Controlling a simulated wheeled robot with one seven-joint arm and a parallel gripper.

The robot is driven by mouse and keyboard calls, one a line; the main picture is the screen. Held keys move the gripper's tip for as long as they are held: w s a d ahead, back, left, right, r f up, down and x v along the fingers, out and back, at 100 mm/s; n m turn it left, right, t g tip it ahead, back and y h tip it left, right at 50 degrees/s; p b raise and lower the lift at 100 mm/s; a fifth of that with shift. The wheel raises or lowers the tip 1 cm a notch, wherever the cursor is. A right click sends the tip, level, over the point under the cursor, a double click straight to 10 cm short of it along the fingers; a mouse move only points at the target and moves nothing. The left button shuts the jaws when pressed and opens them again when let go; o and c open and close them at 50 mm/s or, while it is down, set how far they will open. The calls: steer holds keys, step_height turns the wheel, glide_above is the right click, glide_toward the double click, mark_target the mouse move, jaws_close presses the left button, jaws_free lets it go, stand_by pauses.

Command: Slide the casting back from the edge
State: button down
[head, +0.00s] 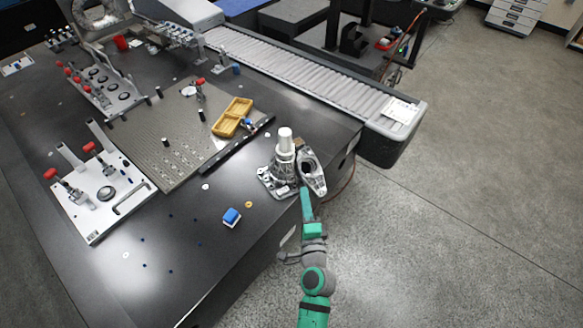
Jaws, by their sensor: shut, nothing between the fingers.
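The casting (283,172) is a silver-grey metal piece with a flanged foot, an upright cylinder topped in white, and an oval flange with a dark hole on its right. It stands upright at the right-hand edge of the black table (235,262), with the oval flange at or over the rim. My gripper (306,192) is shut and empty, at the end of my green and grey arm. It is at the lower right of the casting, on the edge side. Its tip is close to the casting; I cannot tell whether they touch.
A blue and white block (231,217) lies left of the casting. A yellow tray (232,117) and a black bar (236,145) lie behind it. A grey roller conveyor (310,85) runs along the far side. The table just left of the casting is mostly clear.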

glide_toward(290, 158)
steer(key=w+d, duration=0.2)
steer(key=w, duration=0.1)
steer(key=shift+d, duration=0.2)
steer(key=shift+w+a, duration=1.05)
steer(key=shift+a, duration=0.15)
steer(key=shift+w+a, duration=0.3)
steer(key=shift+a, duration=0.1)
